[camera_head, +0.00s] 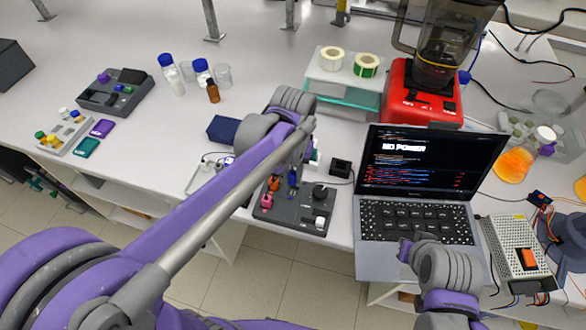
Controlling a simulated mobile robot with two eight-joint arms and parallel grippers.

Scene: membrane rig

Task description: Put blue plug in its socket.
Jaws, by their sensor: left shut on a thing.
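The dark board (290,214) lies near the table's front edge, left of the laptop. A blue plug (292,178) stands out at its upper part, just below my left forearm. Orange and pink pieces show left of the plug on the board. My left gripper (293,167) is over the board's back part and is largely hidden behind my own arm. It is shut on the blue plug, as far as the view shows. Whether the plug touches a socket cannot be told. My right gripper (405,250) is over the laptop's front edge; its jaw opening is unclear.
An open laptop (432,160) stands right of the board, with a small black box (341,167) between them. A red machine (420,95) and glass shelf (340,92) stand behind. A power supply (516,247) lies right. Bottles and vials stand at back left.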

